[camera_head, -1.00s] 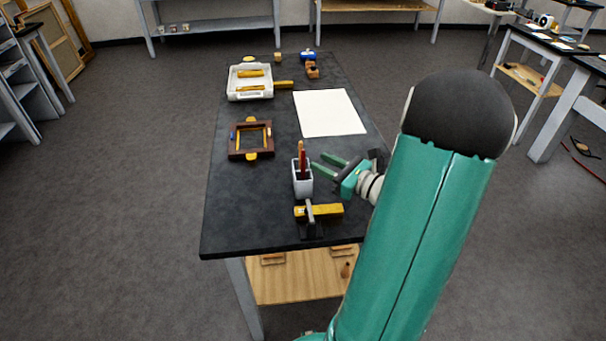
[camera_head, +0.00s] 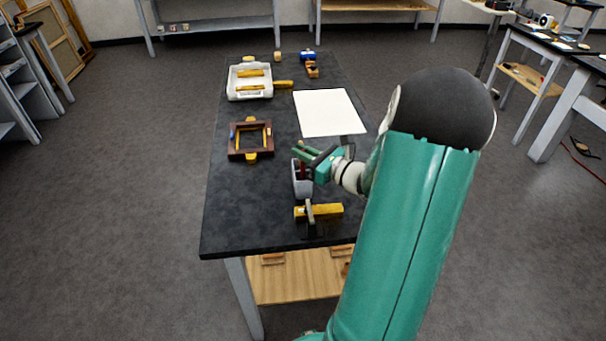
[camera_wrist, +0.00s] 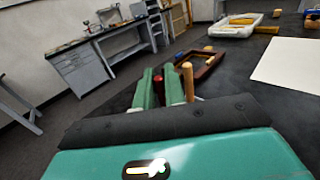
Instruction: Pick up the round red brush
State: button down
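The round red brush (camera_wrist: 158,88) stands upright; in the wrist view its red handle shows between my two teal fingers. In the head view a bit of red (camera_head: 302,170) shows under my gripper (camera_head: 306,154), which covers most of it. The brush stands in a pale grey holder (camera_head: 302,187) near the table's right edge. In the wrist view my gripper (camera_wrist: 159,88) has a narrow gap, nearly filled by the red handle; whether both fingers press on it I cannot tell. A wooden-coloured handle (camera_wrist: 187,80) stands just right of the right finger.
A yellow block (camera_head: 326,211) on a dark stand lies in front of the holder. A brown wooden frame (camera_head: 236,150) lies to the left. A white sheet (camera_head: 329,112) and a white tray (camera_head: 249,92) lie farther back. The black tabletop (camera_head: 235,210) is clear at front left.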

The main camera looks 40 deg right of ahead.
jog(key=shift+r, duration=0.1)
notch_tip(320, 180, up, 10)
jog(key=shift+f, duration=0.1)
dwell(0.5)
jog(key=shift+s, duration=0.1)
dwell(2.2)
